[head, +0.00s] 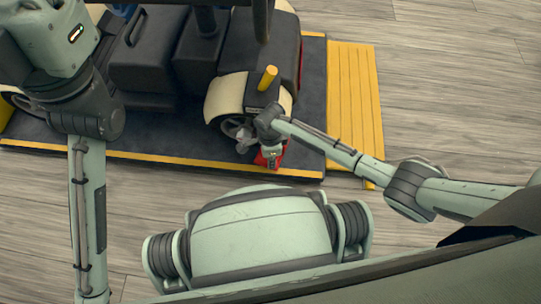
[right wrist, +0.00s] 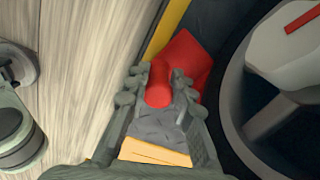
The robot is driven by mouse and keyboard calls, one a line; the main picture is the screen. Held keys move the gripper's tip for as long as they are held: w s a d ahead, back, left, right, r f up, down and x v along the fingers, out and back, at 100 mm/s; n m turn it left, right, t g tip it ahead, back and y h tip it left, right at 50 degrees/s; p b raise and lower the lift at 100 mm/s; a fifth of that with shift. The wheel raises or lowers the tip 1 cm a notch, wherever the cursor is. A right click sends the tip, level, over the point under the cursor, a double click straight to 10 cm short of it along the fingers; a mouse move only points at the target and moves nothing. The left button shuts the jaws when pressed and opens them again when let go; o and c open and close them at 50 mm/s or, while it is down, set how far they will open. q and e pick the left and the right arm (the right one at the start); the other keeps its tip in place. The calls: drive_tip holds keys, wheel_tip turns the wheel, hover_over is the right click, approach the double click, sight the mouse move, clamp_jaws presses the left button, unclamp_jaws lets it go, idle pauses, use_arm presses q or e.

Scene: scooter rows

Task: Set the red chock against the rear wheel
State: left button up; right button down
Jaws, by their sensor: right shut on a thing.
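The red chock (head: 269,160) is at the near right part of the dark platform, beside the wheel (head: 238,130) under the scooter's cream fender. My right gripper (head: 268,150) is shut on the chock. In the right wrist view, the fingers (right wrist: 158,88) close around the chock's round red handle, and its red wedge body (right wrist: 187,62) lies beyond. The wheel's dark tyre and grey hub (right wrist: 285,100) fill the right side there. The wedge is close to the tyre; I cannot tell whether they touch. My left arm shows at the left, but its gripper is not in view.
The scooter's dark body (head: 150,55) stands on the platform (head: 170,165), which has yellow edging. A yellow ribbed ramp (head: 353,100) adjoins its right side. A short yellow post (head: 268,78) rises above the fender. The wooden floor (head: 450,70) at the right is clear.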

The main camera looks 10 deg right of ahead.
drive_tip(key=shift+a, duration=0.5)
drive_tip(key=c, duration=1.6)
unclamp_jaws()
drive_tip(key=o, duration=0.4)
drive_tip(key=shift+d, duration=0.25)
wheel_tip(320, 180, up, 12)
